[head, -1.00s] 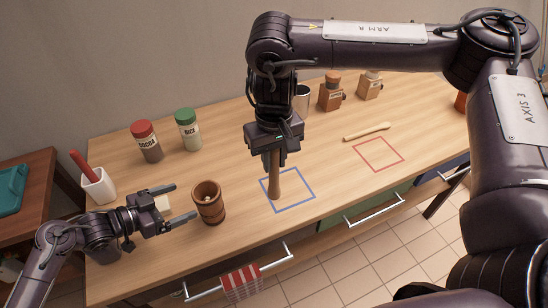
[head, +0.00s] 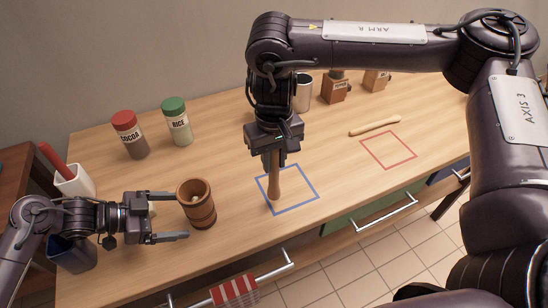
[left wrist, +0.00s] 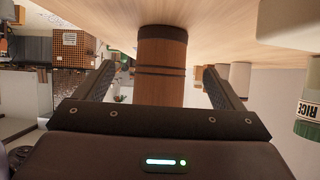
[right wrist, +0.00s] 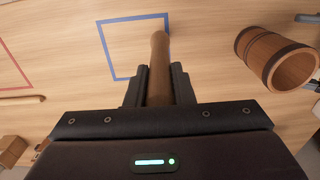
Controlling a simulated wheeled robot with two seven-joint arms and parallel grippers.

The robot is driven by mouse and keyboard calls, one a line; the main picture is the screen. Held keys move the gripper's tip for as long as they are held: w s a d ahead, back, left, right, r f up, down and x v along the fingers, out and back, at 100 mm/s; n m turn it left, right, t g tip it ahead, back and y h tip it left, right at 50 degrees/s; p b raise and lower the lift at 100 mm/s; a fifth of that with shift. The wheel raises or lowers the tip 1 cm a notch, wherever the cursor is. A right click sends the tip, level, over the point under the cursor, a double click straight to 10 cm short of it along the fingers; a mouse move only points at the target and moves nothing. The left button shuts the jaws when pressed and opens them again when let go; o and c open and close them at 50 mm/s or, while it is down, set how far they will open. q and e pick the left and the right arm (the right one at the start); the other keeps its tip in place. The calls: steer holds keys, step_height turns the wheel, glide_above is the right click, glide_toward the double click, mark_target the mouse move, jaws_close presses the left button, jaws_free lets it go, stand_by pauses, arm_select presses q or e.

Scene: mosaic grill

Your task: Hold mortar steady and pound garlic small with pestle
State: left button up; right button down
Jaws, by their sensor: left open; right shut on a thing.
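The wooden mortar (head: 200,208), a brown cup with dark bands, stands upright on the table. It also shows in the left wrist view (left wrist: 161,70) and the right wrist view (right wrist: 268,55). My left gripper (head: 184,215) is open, with its fingers level and their tips just at the mortar's left side. My right gripper (head: 273,155) is shut on the upper part of the wooden pestle (head: 273,186), held upright over the blue square outline; whether its lower end touches the table I cannot tell.
A blue square outline (head: 305,206) and a red one (head: 402,167) mark the table. A wooden stick (head: 375,126), cocoa jar (head: 130,136), rice jar (head: 177,122), metal cup (head: 303,95) and white holder (head: 74,181) stand or lie around. A striped cloth (head: 234,290) hangs at the front.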

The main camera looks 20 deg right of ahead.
mark_target(193, 214)
arm_select(q)
steer(key=shift+b+x, duration=0.5)
steer(key=shift+x, duration=2.15)
arm_select(e)
steer(key=shift+f, duration=0.8)
arm_select(q)
steer(key=shift+r, duration=0.1)
steer(key=c, duration=1.3)
steer(key=shift+o, duration=0.2)
